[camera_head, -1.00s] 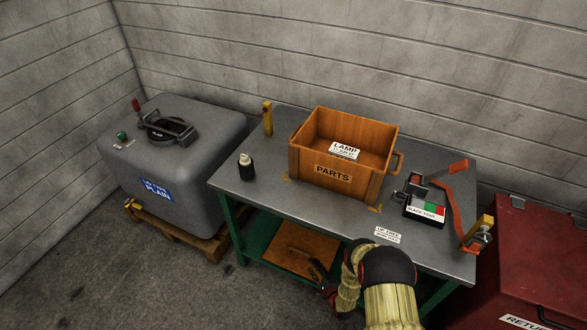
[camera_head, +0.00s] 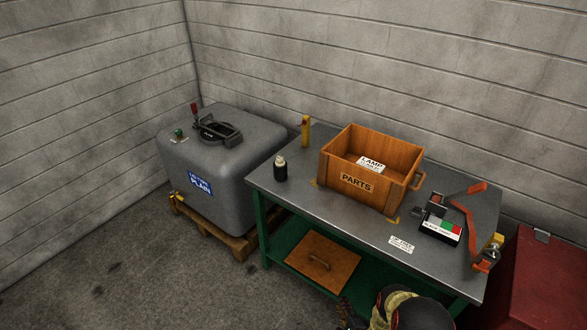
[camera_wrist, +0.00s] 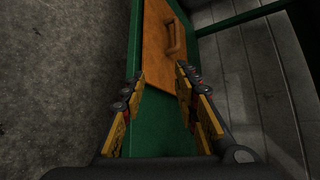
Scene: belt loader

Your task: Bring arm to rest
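My gripper (camera_wrist: 160,95) shows in the wrist view with its two yellow-padded fingers spread apart and nothing between them. Beyond the fingers lie the green lower shelf (camera_wrist: 160,137) and a wooden lid with a handle (camera_wrist: 160,30). In the head view my arm shows at the bottom edge, low in front of the workbench. The gripper there is mostly hidden or cut off by the frame. The same wooden lid (camera_head: 323,262) lies on the bench's lower shelf (camera_head: 289,259).
The workbench (camera_head: 320,203) carries an open wooden parts box (camera_head: 358,184), a dark bottle (camera_head: 280,170), a labelled device (camera_head: 441,231) and an orange-edged bracket (camera_head: 469,219). A grey tank (camera_head: 224,165) stands left on a pallet (camera_head: 240,243). A red chest (camera_head: 550,280) stands right. Floor at left is clear.

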